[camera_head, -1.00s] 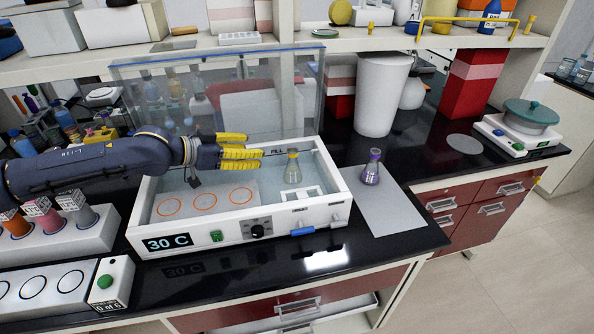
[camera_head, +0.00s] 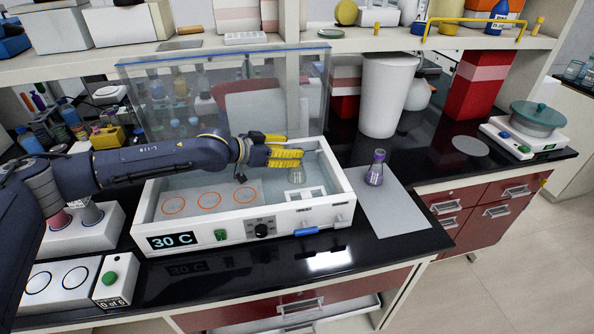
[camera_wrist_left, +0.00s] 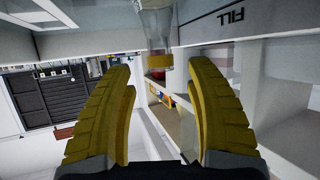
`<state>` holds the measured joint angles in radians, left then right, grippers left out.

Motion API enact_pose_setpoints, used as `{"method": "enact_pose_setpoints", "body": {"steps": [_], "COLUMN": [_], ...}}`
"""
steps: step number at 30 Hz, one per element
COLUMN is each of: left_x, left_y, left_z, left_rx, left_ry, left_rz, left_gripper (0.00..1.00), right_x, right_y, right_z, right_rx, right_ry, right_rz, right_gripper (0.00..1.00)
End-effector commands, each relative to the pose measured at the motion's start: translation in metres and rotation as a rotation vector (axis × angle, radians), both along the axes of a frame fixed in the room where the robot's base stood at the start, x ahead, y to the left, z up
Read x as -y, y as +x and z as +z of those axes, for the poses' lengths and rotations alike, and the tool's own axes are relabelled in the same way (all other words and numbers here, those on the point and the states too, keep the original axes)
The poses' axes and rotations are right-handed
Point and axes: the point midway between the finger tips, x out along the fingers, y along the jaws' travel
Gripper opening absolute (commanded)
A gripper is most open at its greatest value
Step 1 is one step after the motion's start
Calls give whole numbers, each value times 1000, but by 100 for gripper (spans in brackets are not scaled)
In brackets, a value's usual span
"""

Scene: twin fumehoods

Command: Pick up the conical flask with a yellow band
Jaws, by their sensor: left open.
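The conical flask with a yellow band (camera_head: 298,176) stands in the white water bath (camera_head: 345,200), near its right end. In the head view my left gripper (camera_head: 294,149) is over the bath and hides the flask's upper part. My left gripper is open and empty. The left wrist view shows the flask (camera_wrist_left: 155,28) with its yellow band (camera_wrist_left: 158,62) between the two yellow fingers, near the fingertips. A gap shows on each side; I cannot tell how far the neck reaches between the fingers. My right gripper is not in view.
A purple-banded flask (camera_head: 376,168) stands on a grey mat (camera_head: 395,212) right of the bath. The bath's clear raised lid (camera_head: 225,100) stands behind the arm. A white block with round wells (camera_head: 60,278) is at the front left. A white bin (camera_head: 388,95) stands behind the mat.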

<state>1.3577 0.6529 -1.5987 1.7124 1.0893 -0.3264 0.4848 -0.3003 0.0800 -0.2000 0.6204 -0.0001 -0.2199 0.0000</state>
Motion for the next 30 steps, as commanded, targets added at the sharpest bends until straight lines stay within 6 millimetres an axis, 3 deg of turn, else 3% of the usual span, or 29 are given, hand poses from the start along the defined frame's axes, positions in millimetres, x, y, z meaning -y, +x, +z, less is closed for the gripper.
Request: {"method": "enact_pose_setpoints", "body": {"steps": [9,19,30], "left_x": [23,25,24], "left_y": [18,19,19], "left_z": [-13,-14,-14], "left_rx": [1,1,1], "left_ry": [1,1,1], "left_rz": [0,1,1], "left_gripper": [55,56,13], "right_x": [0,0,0], "right_y": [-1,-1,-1], "right_z": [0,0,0], "right_rx": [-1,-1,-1], "right_ry": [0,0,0], "right_rz": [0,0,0], "right_gripper": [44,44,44]}}
